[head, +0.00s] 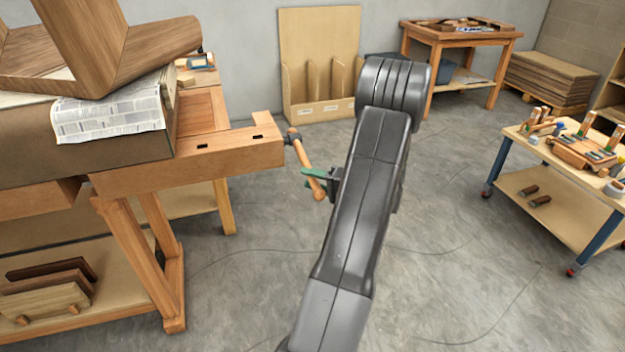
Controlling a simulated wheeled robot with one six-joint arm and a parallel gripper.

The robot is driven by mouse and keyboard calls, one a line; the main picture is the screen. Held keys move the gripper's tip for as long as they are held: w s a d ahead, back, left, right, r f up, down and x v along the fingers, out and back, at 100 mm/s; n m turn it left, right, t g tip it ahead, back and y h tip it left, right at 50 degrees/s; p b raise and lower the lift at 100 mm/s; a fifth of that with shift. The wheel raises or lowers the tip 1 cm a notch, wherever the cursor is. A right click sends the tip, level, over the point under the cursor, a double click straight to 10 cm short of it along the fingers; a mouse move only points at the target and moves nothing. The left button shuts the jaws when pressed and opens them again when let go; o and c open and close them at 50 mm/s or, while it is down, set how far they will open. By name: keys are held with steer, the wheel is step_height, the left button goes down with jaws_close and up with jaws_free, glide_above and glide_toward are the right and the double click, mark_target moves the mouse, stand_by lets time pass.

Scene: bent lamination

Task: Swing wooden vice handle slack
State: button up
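The wooden vice handle (302,158) is a pale bar at the right end of the workbench. It slants from upper left to lower right and passes through a dark metal vice screw head (291,137). My gripper (314,181) is at the handle's lower end, with green fingers beside the bar. The fingers overlap the handle's lower part in this view. I cannot tell whether they are closed on it. My dark grey arm hides part of the gripper's right side.
The workbench (232,146) carries a bent wood piece (120,45) and newspaper (110,112). A wheeled cart (545,190) with tools stands at right, another table (460,38) at the back. A panel rack (320,60) leans at the wall. The concrete floor around the vice is clear.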

jaws_close()
